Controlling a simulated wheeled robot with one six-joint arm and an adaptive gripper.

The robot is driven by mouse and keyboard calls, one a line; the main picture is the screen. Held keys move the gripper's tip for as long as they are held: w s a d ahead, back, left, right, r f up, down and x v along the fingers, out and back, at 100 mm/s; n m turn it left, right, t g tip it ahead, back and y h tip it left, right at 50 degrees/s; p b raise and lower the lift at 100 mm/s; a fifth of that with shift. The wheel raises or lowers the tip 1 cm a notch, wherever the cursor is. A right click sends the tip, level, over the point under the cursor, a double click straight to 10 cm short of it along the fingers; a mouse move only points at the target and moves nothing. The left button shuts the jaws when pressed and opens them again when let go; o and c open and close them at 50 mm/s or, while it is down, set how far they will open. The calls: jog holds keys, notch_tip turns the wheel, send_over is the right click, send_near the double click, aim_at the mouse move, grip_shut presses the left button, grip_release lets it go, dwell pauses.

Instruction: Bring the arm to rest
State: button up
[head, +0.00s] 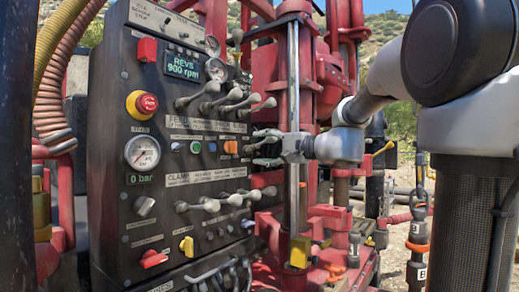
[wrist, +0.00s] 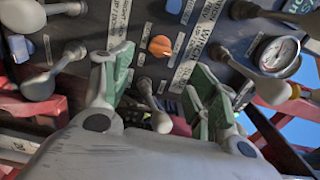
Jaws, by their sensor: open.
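My gripper (head: 262,148) is open at the right edge of the black control panel (head: 110,215), among the panel's levers. In the wrist view its two fingers (wrist: 160,85) stand apart with green pads facing each other. A grey lever (wrist: 150,95) shows between and below the fingertips; I cannot tell whether the fingers touch it. My arm (head: 340,147) reaches in from the right, level with the middle of the panel.
An upper row of levers (head: 228,98) and a lower row (head: 225,201) stick out above and below my gripper. An orange knob (head: 231,147) sits close to its left. A red drill mast (head: 330,75) stands behind. Open ground (head: 398,225) shows at the lower right.

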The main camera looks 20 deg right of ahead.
dwell(0.3)
jog(key=s+d+f+n+g+h, duration=0.2)
jog(key=s+f+g, duration=0.2)
jog(key=s+f, duration=0.45)
jog(key=s+d+f+n+g+h, duration=0.15)
jog(key=s+f+g, duration=0.3)
jog(key=f, duration=0.75)
jog(key=s+d+f+n+g+h, duration=0.1)
jog(key=s+d+f+n+h, duration=0.1)
jog(key=s, duration=0.6)
jog(key=s+d+f+n+g+h, duration=0.1)
jog(key=s+d+f+n+h, duration=0.2)
jog(key=s, duration=0.5)
jog(key=shift+s+d+f+n+h, duration=0.15)
jog(key=shift+s+f+n+h, duration=0.25)
jog(key=shift+n+h, duration=0.6)
